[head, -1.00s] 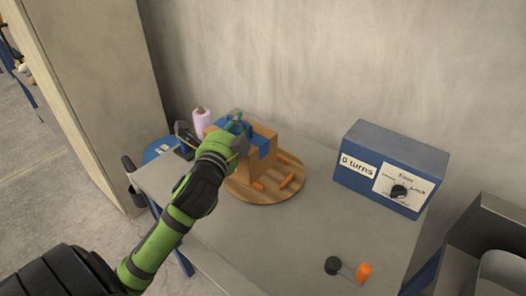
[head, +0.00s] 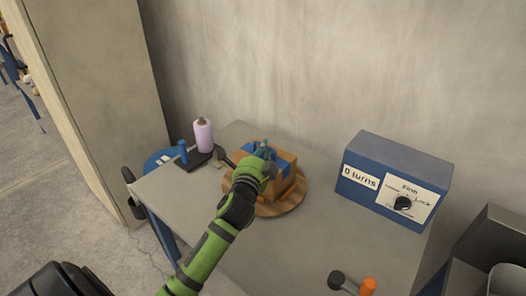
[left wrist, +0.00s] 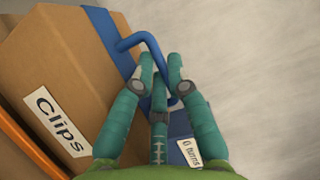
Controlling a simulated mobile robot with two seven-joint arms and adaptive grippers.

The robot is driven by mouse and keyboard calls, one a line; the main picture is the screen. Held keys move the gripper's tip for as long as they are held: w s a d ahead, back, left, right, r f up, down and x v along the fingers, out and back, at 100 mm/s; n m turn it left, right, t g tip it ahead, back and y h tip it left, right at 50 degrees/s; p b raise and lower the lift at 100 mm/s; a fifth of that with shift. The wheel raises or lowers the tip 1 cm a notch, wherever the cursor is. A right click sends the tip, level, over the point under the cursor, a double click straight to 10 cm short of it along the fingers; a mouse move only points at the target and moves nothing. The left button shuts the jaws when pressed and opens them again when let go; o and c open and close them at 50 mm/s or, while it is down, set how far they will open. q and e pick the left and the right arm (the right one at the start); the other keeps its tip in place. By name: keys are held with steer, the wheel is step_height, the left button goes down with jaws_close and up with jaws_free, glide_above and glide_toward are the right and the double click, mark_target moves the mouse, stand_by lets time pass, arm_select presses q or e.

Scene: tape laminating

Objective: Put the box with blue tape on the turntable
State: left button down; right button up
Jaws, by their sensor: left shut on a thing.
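The brown cardboard box with blue tape (head: 284,184) is over the round wooden turntable (head: 292,205) on the table; I cannot tell whether it rests there or hangs just above. In the left wrist view the box (left wrist: 50,60) shows a "Clips" label, a blue tape strip and a blue handle (left wrist: 146,48). My left gripper (head: 264,152) is at the top of the box. Its fingers (left wrist: 162,75) are shut on the blue handle. My arm hides part of the box and turntable. My right gripper is not in view.
A blue control box (head: 350,185) with a "0 turns" label stands at the right, by the wall. A pink cone-shaped spool (head: 203,135) and a dark tool with a blue handle (head: 183,152) are at the back left. A black-and-orange crank (head: 352,286) lies near the front.

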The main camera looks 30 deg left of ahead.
arm_select(q)
steer(key=shift+r, duration=0.2)
steer(key=shift+f, duration=0.15)
steer(key=c, duration=1.2)
jaws_free()
steer(key=shift+f, duration=0.1)
steer(key=shift+s+d, duration=0.1)
steer(key=shift+s, duration=0.1)
steer(key=v, duration=1.1)
steer(key=shift+s+b, duration=0.35)
